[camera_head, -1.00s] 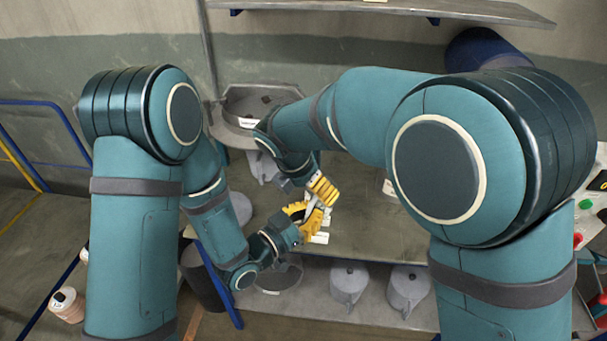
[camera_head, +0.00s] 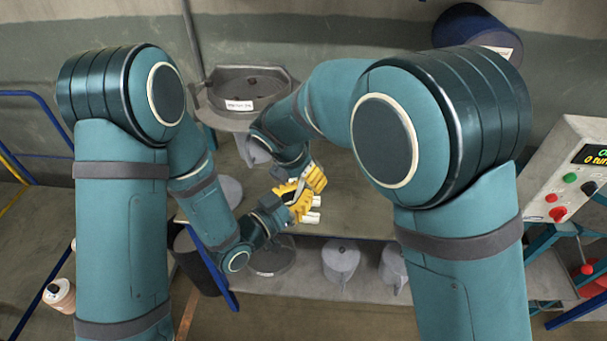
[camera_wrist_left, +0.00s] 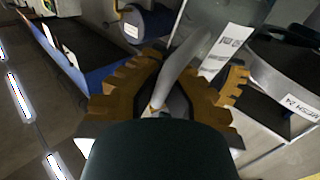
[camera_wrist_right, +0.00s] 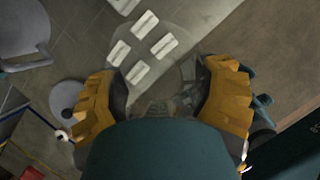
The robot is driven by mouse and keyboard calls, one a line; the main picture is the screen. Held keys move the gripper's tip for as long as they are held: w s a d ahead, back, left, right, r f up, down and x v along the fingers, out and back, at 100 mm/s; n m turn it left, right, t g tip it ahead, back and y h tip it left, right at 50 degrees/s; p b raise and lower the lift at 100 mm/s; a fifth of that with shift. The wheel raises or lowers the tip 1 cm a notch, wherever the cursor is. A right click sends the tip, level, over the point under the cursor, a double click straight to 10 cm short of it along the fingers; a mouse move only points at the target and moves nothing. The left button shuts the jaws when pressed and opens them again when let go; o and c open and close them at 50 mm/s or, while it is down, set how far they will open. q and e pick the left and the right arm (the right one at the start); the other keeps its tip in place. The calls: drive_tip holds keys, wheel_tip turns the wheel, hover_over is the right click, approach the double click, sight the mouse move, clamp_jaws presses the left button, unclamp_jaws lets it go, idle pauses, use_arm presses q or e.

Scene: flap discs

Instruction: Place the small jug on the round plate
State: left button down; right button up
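A small grey jug-like vessel (camera_head: 257,150) stands on the table, partly hidden by my right arm; a grey vessel also shows in the right wrist view (camera_wrist_right: 22,35). A flat grey round plate (camera_head: 228,190) lies to its left, and a grey disc shows in the right wrist view (camera_wrist_right: 66,95). My left gripper (camera_head: 292,196) and right gripper (camera_head: 316,178) are close together over the table, right of both. The right fingers are apart and look empty. The left fingers are apart, with a slim grey piece (camera_wrist_left: 185,70) between or beyond them; contact is unclear.
A grey basin (camera_head: 245,90) stands behind. A control panel (camera_head: 575,175) is at right. The table's right part looks clear.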

use_arm(q)
drive_tip(key=c, duration=1.1)
unclamp_jaws()
use_arm(e)
drive_tip(key=shift+d, duration=0.1)
drive_tip(key=shift+c, duration=0.5)
use_arm(q)
drive_tip(key=shift+o, duration=0.2)
